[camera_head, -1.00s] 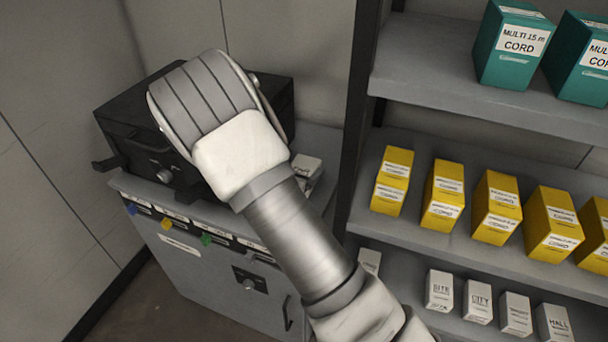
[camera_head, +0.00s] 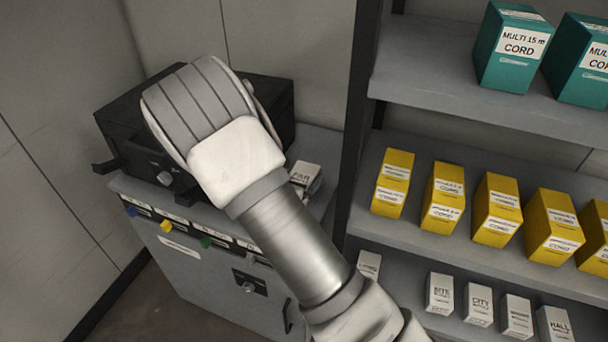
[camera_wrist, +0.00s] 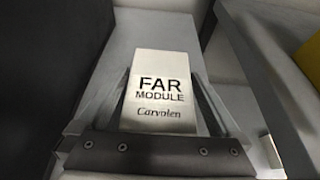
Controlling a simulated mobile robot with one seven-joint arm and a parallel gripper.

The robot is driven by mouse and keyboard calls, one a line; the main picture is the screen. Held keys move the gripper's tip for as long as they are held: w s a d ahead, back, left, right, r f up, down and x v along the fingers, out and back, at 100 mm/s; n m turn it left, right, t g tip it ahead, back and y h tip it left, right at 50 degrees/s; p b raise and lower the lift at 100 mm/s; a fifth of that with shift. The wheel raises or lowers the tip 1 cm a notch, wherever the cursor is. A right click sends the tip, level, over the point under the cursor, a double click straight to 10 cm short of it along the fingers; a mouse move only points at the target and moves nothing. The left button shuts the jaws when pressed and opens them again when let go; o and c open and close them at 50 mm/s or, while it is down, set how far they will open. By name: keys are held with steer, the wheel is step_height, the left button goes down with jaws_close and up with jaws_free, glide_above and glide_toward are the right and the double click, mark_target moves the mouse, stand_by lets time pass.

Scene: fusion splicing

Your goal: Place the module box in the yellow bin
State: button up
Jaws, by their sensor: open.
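A white module box labelled "FAR MODULE" (camera_wrist: 163,95) lies ahead of me in the wrist view, on the grey cabinet top (camera_wrist: 155,30). My gripper (camera_wrist: 162,78) is open, with one finger on each side of the box; I cannot tell whether they touch it. In the head view the white box (camera_head: 304,176) shows beside my arm, partly hidden by it, and my gripper is hidden. A yellow tag (camera_head: 166,226) marks one slot on the cabinet front, between blue and green tags; the inside of that yellow-marked bin is not visible.
A black case (camera_head: 262,95) stands on the cabinet behind my arm. A shelf unit (camera_head: 420,60) on the right, with a dark upright post (camera_head: 357,120), holds teal cord boxes, yellow cord boxes (camera_head: 441,197) and small white module boxes (camera_head: 478,302).

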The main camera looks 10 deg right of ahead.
steer(key=p+v, duration=0.1)
steer(key=v, duration=0.9)
steer(key=shift+s, duration=0.1)
steer(key=shift+s+r+p, duration=0.1)
steer(key=shift+r+p, duration=0.15)
steer(key=shift+p, duration=0.15)
step_height(320, 180, up, 11)
steer(key=w+d+g+y+p, duration=0.25)
steer(key=g+y+p, duration=0.35)
steer(key=p, duration=0.9)
steer(key=g+h+b, duration=0.1)
steer(key=g+b, duration=0.1)
steer(key=b, duration=0.1)
glide_toward(300, 168)
steer(key=f, duration=0.1)
steer(key=s+f, duration=0.1)
steer(key=f, duration=0.1)
steer(key=d+f, duration=0.1)
steer(key=f, duration=0.1)
steer(key=shift+s+d+f, duration=0.15)
steer(key=shift+s+f, duration=0.1)
steer(key=shift+s, duration=0.05)
steer(key=shift+a+x, duration=0.1)
steer(key=shift+x, duration=1.25)
steer(key=shift+a+x, duration=0.15)
steer(key=shift+x, duration=1.2)
steer(key=shift+f+b, duration=0.3)
steer(key=c, duration=1.3)
